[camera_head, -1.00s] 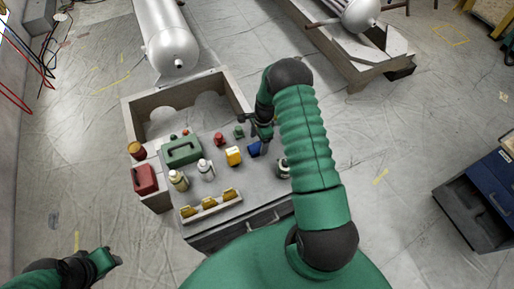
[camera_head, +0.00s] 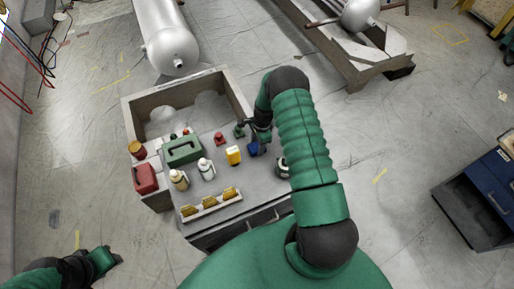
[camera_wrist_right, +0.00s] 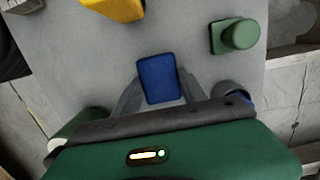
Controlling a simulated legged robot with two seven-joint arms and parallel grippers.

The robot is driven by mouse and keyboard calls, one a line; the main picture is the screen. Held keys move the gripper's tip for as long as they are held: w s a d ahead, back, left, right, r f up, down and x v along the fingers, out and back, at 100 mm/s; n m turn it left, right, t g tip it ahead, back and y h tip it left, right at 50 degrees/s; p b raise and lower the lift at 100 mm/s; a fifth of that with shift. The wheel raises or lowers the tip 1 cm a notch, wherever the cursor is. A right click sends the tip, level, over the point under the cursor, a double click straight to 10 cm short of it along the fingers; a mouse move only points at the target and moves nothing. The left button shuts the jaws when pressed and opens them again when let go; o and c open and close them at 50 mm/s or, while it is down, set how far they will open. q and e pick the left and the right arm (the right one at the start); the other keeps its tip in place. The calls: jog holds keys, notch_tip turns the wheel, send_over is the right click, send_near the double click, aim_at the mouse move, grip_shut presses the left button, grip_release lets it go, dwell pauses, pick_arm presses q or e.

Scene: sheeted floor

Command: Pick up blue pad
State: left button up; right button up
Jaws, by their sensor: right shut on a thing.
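The blue pad (camera_head: 253,148) is at the right part of the grey workbench top, partly hidden by my right gripper in the head view. In the right wrist view the blue pad (camera_wrist_right: 158,79) sits between the two fingers. My right gripper (camera_head: 262,139) comes down over it from the right and is shut on it, with a finger against each side (camera_wrist_right: 158,95). I cannot tell whether the pad is clear of the bench top. My left gripper (camera_head: 104,259) is at the lower left, away from the bench; its fingers are too small to read.
A yellow block (camera_head: 233,155) stands left of the pad, and a green knobbed piece (camera_head: 239,131) is behind it. A red piece (camera_head: 219,139), white bottles (camera_head: 206,169), a green case (camera_head: 183,151) and a tray of yellow pieces (camera_head: 211,205) share the bench (camera_head: 262,186).

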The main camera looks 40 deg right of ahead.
aim_at(257, 146)
notch_tip(257, 146, up, 10)
jog(key=b, duration=0.1)
dwell(0.4)
